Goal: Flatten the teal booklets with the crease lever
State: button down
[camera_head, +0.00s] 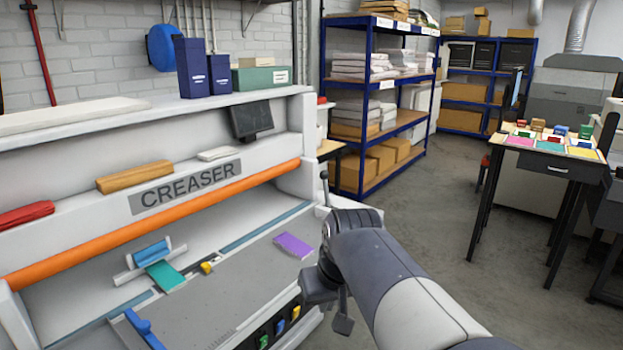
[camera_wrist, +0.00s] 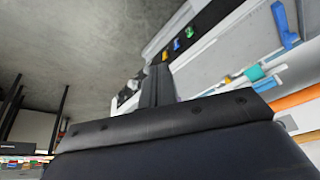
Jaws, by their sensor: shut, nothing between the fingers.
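A teal booklet (camera_head: 166,275) lies on the bed of the creaser (camera_head: 230,205), its far end at a blue-and-white holder (camera_head: 152,252). The teal also shows in the wrist view (camera_wrist: 254,73). A dark lever with a round knob (camera_head: 324,177) stands at the machine's right end. A blue handle (camera_head: 142,326) is at the front left of the bed; I cannot tell which of these is the crease lever. My gripper (camera_head: 342,318) is shut and empty, just right of the machine's front corner, apart from the booklet. Its dark fingers show in the wrist view (camera_wrist: 157,85).
A purple booklet (camera_head: 294,245) and a small yellow piece (camera_head: 207,267) are on the bed. An orange bar (camera_head: 150,225) crosses above it. Coloured knobs (camera_head: 280,326) line the front. A table (camera_head: 545,160) with coloured sheets stands right, beyond open floor (camera_head: 430,225).

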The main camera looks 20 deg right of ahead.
jog(key=w+d+r+t+h+b, duration=0.1)
jog(key=w+d+r+b, duration=0.2)
jog(key=w+d, duration=0.6)
notch_tip(320, 180, up, 2)
jog(key=shift+w+d+r, duration=0.25)
jog(key=shift+w+d, duration=0.05)
jog(key=shift+w, duration=0.8)
jog(key=shift+a, duration=0.1)
